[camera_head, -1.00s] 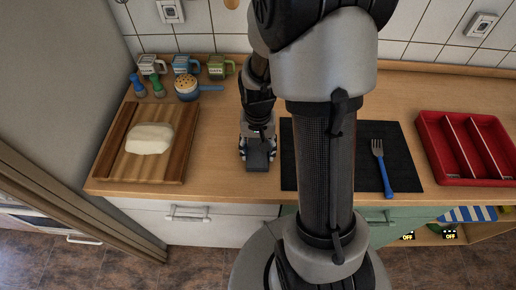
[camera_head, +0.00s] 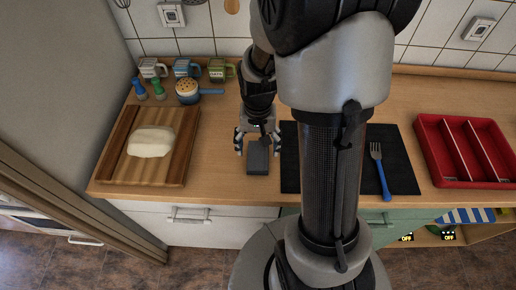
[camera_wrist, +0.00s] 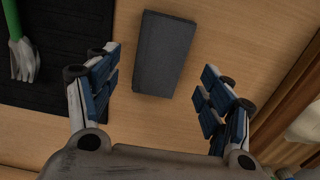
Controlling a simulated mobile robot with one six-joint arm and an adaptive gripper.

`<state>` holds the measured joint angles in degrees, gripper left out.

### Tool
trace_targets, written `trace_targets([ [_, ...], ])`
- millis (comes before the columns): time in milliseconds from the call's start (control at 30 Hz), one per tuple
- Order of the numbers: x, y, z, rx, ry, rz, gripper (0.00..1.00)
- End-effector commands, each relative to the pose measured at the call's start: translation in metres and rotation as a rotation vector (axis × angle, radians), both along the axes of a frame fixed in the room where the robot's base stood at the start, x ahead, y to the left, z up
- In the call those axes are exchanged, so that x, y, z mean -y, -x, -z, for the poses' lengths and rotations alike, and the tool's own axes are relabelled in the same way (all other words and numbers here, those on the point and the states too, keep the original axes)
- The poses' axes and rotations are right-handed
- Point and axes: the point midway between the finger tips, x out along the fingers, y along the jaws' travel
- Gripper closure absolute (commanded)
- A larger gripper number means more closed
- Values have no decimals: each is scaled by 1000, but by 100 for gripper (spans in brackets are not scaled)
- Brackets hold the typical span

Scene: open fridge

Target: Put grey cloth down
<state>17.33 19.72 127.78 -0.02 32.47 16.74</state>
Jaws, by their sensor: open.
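The grey cloth (camera_head: 257,160) is a dark grey folded rectangle lying flat on the wooden counter (camera_head: 225,150), between the cutting board and the black mat. It also shows in the wrist view (camera_wrist: 165,52), lying on bare wood at the upper middle. My gripper (camera_head: 258,143) is open, with its fingers spread to the left and right of the cloth. In the wrist view my gripper (camera_wrist: 162,72) has blue finger pads, with visible gaps between both pads and the cloth. Nothing is held.
A wooden board (camera_head: 115,155) with a white lump (camera_head: 151,141) stands left. The black mat (camera_head: 405,165) with a blue-handled fork (camera_head: 381,170) and a red tray (camera_head: 427,150) lie right.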

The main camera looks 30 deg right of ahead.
Motion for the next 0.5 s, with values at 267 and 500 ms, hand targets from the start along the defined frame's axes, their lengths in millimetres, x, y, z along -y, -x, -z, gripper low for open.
trace_targets([
  [267,0,-1,-62,4,1,0,26],
  [500,-2,1,-85,5,2,-6,26],
])
